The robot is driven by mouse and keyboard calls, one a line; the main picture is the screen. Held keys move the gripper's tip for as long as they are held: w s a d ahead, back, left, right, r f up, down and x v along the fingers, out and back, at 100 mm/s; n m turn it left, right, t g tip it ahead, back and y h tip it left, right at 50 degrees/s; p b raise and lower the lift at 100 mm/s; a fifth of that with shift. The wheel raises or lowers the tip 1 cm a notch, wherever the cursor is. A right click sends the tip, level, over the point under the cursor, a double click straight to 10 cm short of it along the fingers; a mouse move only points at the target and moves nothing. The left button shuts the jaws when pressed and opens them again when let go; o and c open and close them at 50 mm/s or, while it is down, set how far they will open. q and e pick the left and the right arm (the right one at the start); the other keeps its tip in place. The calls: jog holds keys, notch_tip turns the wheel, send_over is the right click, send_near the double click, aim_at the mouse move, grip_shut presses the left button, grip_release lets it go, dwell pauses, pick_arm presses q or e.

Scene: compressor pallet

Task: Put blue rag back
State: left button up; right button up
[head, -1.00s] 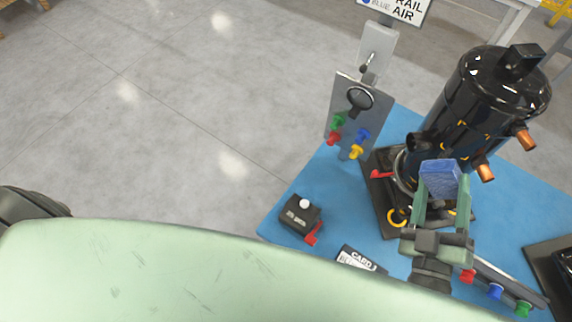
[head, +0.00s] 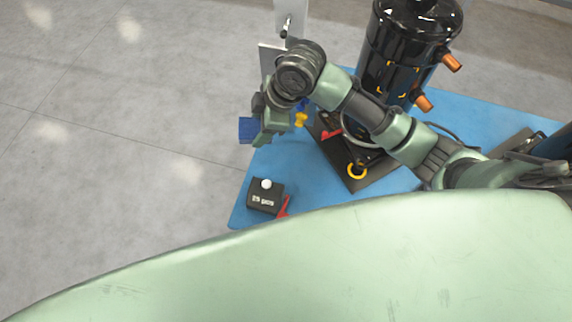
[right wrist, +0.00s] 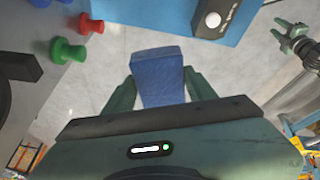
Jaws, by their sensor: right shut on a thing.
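The blue rag (head: 246,130), a folded block, is in my right gripper (head: 262,128) in the head view. The gripper is shut on it and holds it past the left edge of the blue pallet top (head: 250,203), over the grey floor in the picture. In the right wrist view the rag (right wrist: 158,75) shows between the two green fingers. My left gripper shows only in the right wrist view (right wrist: 288,38), at the upper right, with its fingers apart and nothing between them.
A peg panel (head: 270,62) is partly hidden behind my right arm; its green peg (right wrist: 66,50) and red peg (right wrist: 90,24) show close by in the wrist view. A black box with a white knob (head: 265,196) stands at the pallet's near left corner. The black compressor tank (head: 405,50) stands behind my right arm.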

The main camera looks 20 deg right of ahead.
jog(key=g+h, duration=0.1)
jog(key=g, duration=0.1)
send_over(285, 166)
jog(key=d, duration=0.1)
notch_tip(285, 166, down, 19)
jog(key=shift+s+r+p, duration=0.1)
jog(key=shift+p, duration=0.4)
jog(key=o, duration=1.2)
jog(key=b+v, duration=0.1)
jog(key=v, duration=1.1)
jog(key=shift+s, duration=0.1)
